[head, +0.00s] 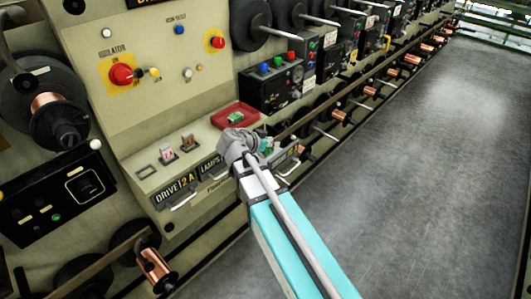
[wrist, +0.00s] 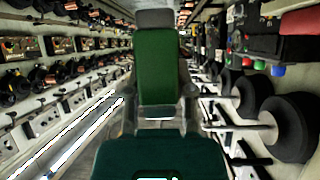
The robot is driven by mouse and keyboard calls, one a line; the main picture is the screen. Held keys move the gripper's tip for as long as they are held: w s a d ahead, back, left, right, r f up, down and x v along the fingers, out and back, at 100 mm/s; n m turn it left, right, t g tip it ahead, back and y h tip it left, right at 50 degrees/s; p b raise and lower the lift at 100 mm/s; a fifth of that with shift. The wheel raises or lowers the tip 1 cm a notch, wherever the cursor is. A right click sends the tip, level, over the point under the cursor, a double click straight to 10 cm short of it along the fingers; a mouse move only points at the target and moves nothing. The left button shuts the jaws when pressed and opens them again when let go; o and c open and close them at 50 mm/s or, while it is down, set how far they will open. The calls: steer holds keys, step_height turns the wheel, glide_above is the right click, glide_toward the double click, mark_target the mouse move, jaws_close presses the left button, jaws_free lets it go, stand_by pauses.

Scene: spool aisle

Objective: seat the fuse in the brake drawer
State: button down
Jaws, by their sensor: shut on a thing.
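My gripper (head: 266,146) is shut on a green fuse (wrist: 158,65), which stands between the fingers in the wrist view with a grey end at its top. In the head view the gripper hides most of the held piece. The gripper is at the right end of the console's ledge, in front of the drawer row. The drawers labelled DRIVE (head: 175,191) and LAMPS (head: 210,167) show to its left. Another drawer front lies partly behind my gripper; I cannot read a brake label on it.
A red tray (head: 217,121) with a green piece (head: 235,117) in it sits behind my gripper. On the ledge are an empty frame (head: 146,171), a pink-marked fuse (head: 167,156) and a brown fuse (head: 188,143). Spools line the machine. The aisle floor (head: 400,170) at right is clear.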

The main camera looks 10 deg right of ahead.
steer(key=shift+w+a+r+n+t, duration=0.15)
steer(key=shift+w+a+n+t, duration=0.2)
steer(key=shift+a, duration=0.2)
steer(key=shift+w, duration=0.1)
steer(key=shift+w+d+f+b, duration=0.45)
steer(key=shift+w+f+b, duration=1.05)
steer(key=shift+w, duration=0.65)
steer(key=shift+w+d+f+b, duration=0.5)
steer(key=shift+w+f+b, duration=1)
steer(key=shift+w, duration=0.6)
steer(key=shift+w+d+f+b, duration=0.45)
steer(key=shift+w+f+b, duration=1.05)
steer(key=shift+w, duration=0.65)
